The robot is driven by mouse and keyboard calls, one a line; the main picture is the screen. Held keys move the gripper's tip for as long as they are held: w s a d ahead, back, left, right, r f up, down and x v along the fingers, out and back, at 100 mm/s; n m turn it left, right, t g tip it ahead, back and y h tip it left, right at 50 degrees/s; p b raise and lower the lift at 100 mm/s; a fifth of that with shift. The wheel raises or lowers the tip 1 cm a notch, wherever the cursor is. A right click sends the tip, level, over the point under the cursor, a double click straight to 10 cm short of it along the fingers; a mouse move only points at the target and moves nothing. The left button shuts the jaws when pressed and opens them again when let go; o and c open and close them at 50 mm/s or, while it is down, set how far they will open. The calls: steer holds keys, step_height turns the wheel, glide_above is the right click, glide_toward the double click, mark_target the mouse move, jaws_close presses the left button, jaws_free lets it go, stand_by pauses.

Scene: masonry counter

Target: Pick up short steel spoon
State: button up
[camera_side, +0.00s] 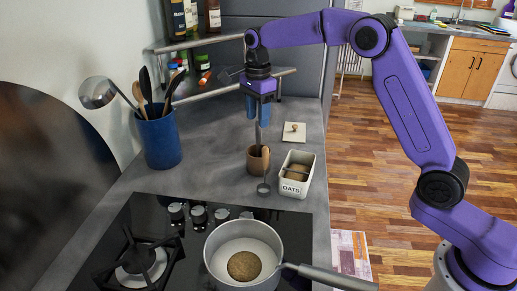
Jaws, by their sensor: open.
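A short brown cup (254,162) stands on the grey counter behind the stove. A thin steel handle (258,136), which looks like the short steel spoon, rises upright from the cup; its lower end is hidden inside. A wooden utensil (266,158) leans at the cup's right rim. My gripper (258,116) points straight down above the cup, with its blue fingers open. The top of the steel handle appears between or just in front of the fingers; I cannot tell whether they touch it.
A white OATS tin (297,176) stands close right of the cup, with a small round metal piece (263,188) near it. A lid (294,132) lies behind. A blue utensil crock (159,140) is left. A pan (232,228) sits on the black stove in front.

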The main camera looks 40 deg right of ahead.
mark_target(258, 145)
steer(key=shift+d+f, duration=0.2)
steer(key=shift+f, duration=2.4)
jaws_close()
